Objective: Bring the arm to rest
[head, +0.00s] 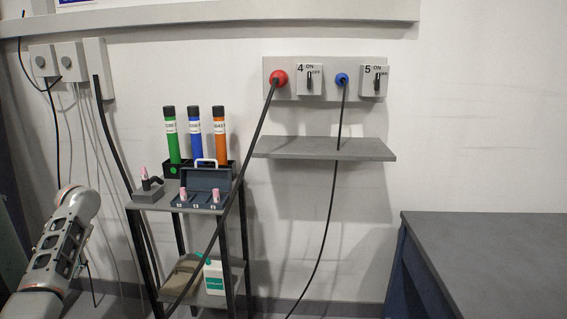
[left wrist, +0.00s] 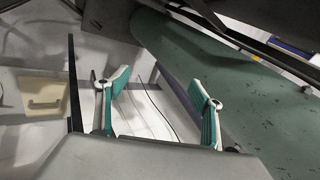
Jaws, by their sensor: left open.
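In the left wrist view, my left gripper (left wrist: 160,103) is open, its two green-padded fingers spread apart with nothing between them. A pale surface and a thin dark cable show behind the gap. In the head view, my left arm (head: 62,240) comes in at the lower left, bent, with its gripper out of the picture. It is left of the small shelf stand (head: 246,262) and apart from it. My right arm and right gripper are in neither view.
The stand holds green, blue and orange tubes (head: 195,138), a dark case (head: 205,185) and a white bottle (head: 213,277). Red (head: 279,77) and blue (head: 341,79) plugs sit in the wall panel, their cables hanging down. A grey table (head: 490,255) is at right, its visible top bare.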

